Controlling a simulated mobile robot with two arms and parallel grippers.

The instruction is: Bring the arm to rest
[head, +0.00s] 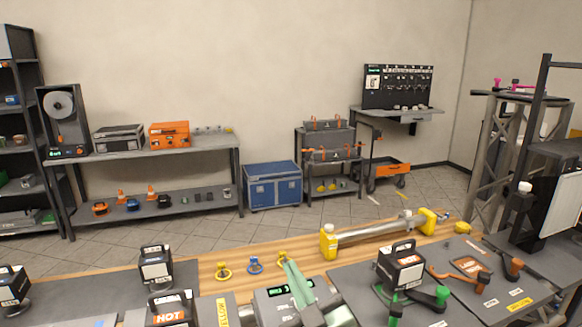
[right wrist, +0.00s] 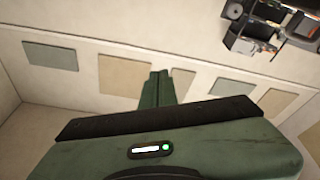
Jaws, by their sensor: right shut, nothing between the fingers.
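My right gripper (head: 291,268) is green and rises from the bottom middle of the head view, in front of the workbench (head: 207,268). Its fingers are together with nothing between them. In the right wrist view the same shut fingers (right wrist: 156,80) point towards a pale wall with flat coloured panels. My left gripper does not show in either view.
The bench holds a yellow-ended metal tube (head: 375,233), small yellow and blue rings (head: 255,265), a black box (head: 401,268) and dark mats. A blue case (head: 272,186) and shelving (head: 170,155) stand beyond. A truss tower (head: 497,140) stands at right. The tiled floor between is mostly clear.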

